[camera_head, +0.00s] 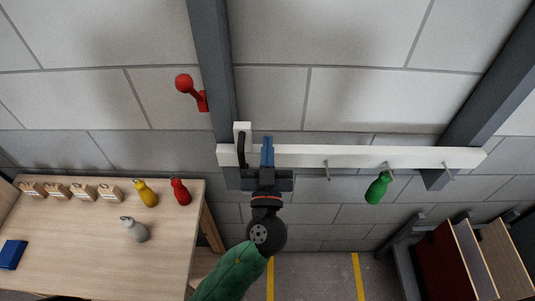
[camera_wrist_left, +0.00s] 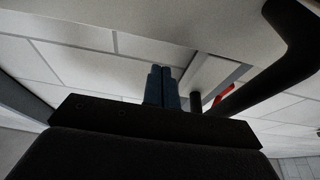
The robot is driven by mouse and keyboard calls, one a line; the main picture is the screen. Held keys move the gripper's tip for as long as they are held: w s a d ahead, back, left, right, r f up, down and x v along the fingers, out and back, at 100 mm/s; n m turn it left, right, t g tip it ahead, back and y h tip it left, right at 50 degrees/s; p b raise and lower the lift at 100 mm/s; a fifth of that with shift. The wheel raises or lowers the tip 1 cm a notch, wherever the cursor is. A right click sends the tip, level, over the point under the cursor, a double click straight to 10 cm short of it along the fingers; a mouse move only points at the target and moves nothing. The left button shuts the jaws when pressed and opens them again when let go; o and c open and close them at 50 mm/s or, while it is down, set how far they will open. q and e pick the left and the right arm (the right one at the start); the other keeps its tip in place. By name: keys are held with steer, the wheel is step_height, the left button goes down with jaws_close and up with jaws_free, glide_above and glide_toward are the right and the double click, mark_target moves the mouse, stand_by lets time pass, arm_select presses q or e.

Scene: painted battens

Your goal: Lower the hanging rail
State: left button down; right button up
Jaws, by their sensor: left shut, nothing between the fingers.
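The hanging rail (camera_head: 400,156) is a long white batten with pegs, lying across two dark grey uprights. A black handle (camera_head: 241,149) is on its left end, by a short white upright block (camera_head: 243,127). In the left wrist view the black handle (camera_wrist_left: 287,65) shows at the right. My left gripper (camera_head: 267,142) is at the rail, just right of the handle and apart from it. Its blue fingers, also seen in the left wrist view (camera_wrist_left: 162,70), are together and empty. A green bottle (camera_head: 377,188) hangs at a peg. My right gripper is out of view.
A red lever (camera_head: 186,85) is on the left upright; some red also shows in the left wrist view (camera_wrist_left: 224,91). A wooden table (camera_head: 85,235) at lower left holds yellow, red and grey bottles, several small wooden items and a blue block. A rack with panels (camera_head: 465,260) stands lower right.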

arm_select(q)
steer(key=v, duration=1)
steer(key=shift+r, duration=0.25)
steer(key=s, duration=1.5)
stand_by(0.4)
